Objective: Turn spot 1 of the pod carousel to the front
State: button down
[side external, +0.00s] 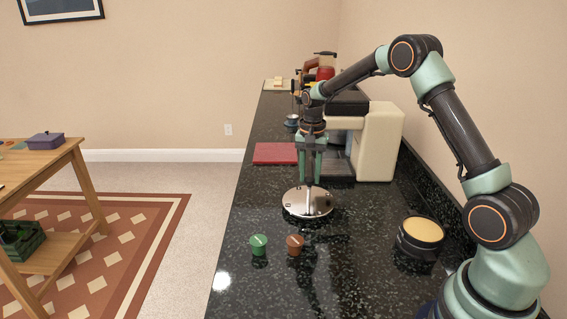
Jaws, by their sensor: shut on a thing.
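The pod carousel (296,208) is a round, shiny silver disc lying on the dark speckled counter, with small dark marks near its rim. Its spot numbers are too small to read. My gripper (309,182) points straight down over the disc, with its fingers closed on the carousel near its middle. The fingers hide the part they hold. A green pod (258,245) and a brown pod (295,244) stand on the counter in front of the carousel, apart from it.
A cream coffee machine (378,145) stands just behind and right of the carousel. A red mat (275,153) lies behind left. A dark round container with a tan top (423,230) sits at right. The counter's left side is clear.

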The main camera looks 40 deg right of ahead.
jog(key=shift+m, duration=0.3)
jog(key=m, duration=0.5)
jog(key=shift+m, duration=0.4)
jog(key=m, duration=0.6)
jog(key=shift+w, duration=0.1)
jog(key=m, duration=0.6)
jog(key=shift+r+m, duration=0.1)
jog(key=shift+m, duration=0.2)
jog(key=m, duration=0.5)
jog(key=shift+m, duration=0.4)
jog(key=c, duration=0.5)
grip_release()
jog(key=shift+c, duration=0.2)
